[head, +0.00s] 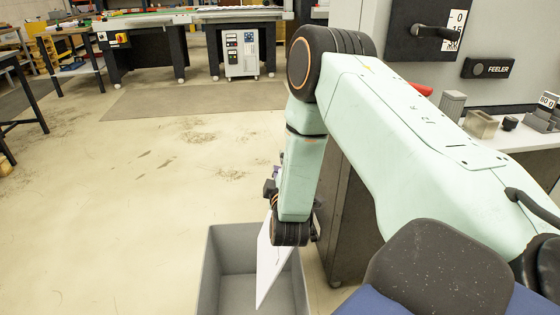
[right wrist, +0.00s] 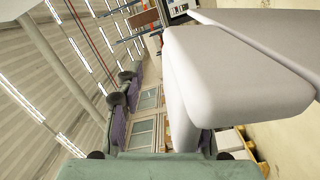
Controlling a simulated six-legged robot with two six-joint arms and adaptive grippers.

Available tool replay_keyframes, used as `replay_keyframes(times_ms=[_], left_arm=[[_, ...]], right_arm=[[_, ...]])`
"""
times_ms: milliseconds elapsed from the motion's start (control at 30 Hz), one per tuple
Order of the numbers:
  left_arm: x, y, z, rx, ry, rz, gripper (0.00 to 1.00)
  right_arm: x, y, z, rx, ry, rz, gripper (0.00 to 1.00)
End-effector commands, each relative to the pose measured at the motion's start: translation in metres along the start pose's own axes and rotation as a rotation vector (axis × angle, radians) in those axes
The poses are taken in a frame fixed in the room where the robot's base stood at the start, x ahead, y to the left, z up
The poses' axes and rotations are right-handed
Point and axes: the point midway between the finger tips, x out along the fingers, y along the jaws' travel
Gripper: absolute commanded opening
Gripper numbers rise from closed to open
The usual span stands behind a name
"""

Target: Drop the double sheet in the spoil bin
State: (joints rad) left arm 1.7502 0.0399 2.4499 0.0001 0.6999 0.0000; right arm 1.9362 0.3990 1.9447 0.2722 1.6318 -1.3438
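The double sheet (head: 272,262) is a thin white piece that hangs steeply tilted from my right gripper (head: 276,212), its lower end inside the mouth of the spoil bin (head: 225,257). The bin is an open grey box on the floor. The wrist hides most of the right gripper and the sheet's upper part in the head view. In the right wrist view the sheet (right wrist: 225,75) is large and pale, with two overlapping leaves, and covers part of the fingers. The gripper appears shut on it. My left gripper is not in view.
A machine cabinet marked FEELER (head: 487,68) stands at the right, with small blocks on its ledge close to my arm. Its dark base stands just right of the bin. The floor (head: 130,210) left of the bin is clear. Workbenches stand at the back.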

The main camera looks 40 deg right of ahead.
Motion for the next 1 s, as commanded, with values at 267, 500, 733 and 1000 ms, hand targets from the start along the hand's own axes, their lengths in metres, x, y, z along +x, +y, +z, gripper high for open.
replay_keyframes(times_ms=[267, 500, 733, 1000], left_arm=[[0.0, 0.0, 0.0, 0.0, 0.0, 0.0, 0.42], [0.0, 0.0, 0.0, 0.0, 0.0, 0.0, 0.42], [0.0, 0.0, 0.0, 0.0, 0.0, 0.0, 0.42], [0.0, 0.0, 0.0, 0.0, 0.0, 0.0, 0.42]], right_arm=[[-0.059, -0.001, -0.001, -0.003, 0.004, -0.004, 0.37], [-0.089, -0.001, -0.001, -0.002, 0.003, -0.002, 0.37], [-0.094, 0.0, 0.0, 0.0, 0.001, 0.001, 0.37], [-0.094, 0.0, 0.0, 0.0, 0.002, 0.001, 0.37]])
